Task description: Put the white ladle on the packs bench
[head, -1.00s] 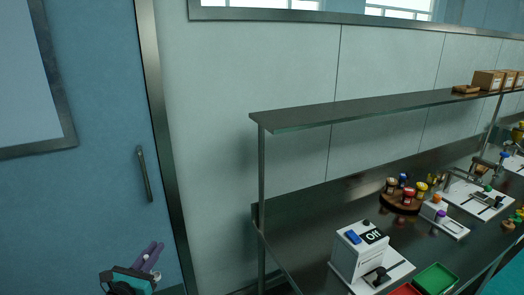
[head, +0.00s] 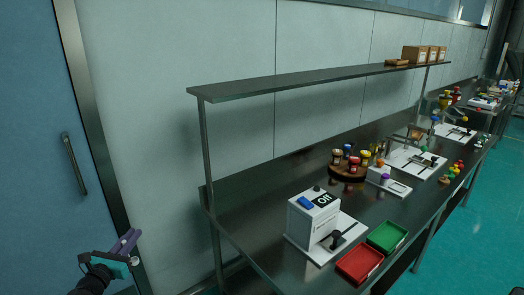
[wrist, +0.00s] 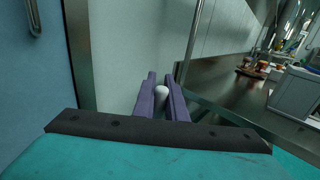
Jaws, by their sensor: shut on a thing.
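My gripper (head: 130,243) is at the lower left of the head view, in front of the blue door and apart from the bench. In the wrist view its two purple fingers (wrist: 162,96) are shut on a small white rounded thing, which I take as part of the white ladle (wrist: 162,91). The rest of the ladle is hidden or too small to make out. A long dark metal bench (head: 262,181) with a shelf runs along the wall to the right. I cannot tell whether it is the packs bench.
On the bench stand a white machine (head: 313,215) with an "Off" display, a red tray (head: 360,265), a green tray (head: 387,237) and a round wooden stand (head: 348,172) with jars. Boxes (head: 417,54) sit on the shelf.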

